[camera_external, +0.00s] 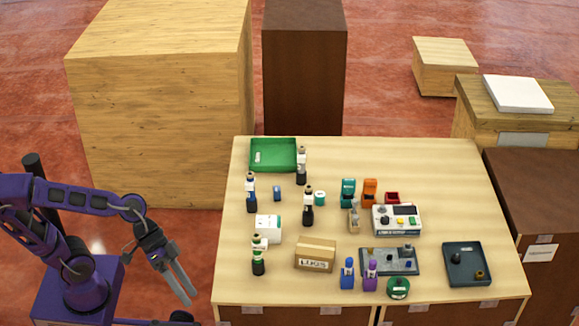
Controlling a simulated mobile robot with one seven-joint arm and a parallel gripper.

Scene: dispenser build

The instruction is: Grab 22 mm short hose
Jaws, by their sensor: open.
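My gripper (190,297) is open and empty. It points down, off the left front edge of the wooden table (450,180) and apart from everything on it. I cannot tell which thing is the 22 mm short hose; no label for it can be read at this size. Small short pieces on the table include a blue one (277,193) at the left back and a teal and white one (320,198) near the middle. A dark tray (465,279) at the right front holds a black piece and a brownish ring-like piece.
A green tray (273,141) is at the back left. Several bottles, a cardboard LUGS box (315,254), a white box (268,229), orange (370,192) and teal bins, a control box (397,219) and a grey plate fill the middle. The right back tabletop is clear.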

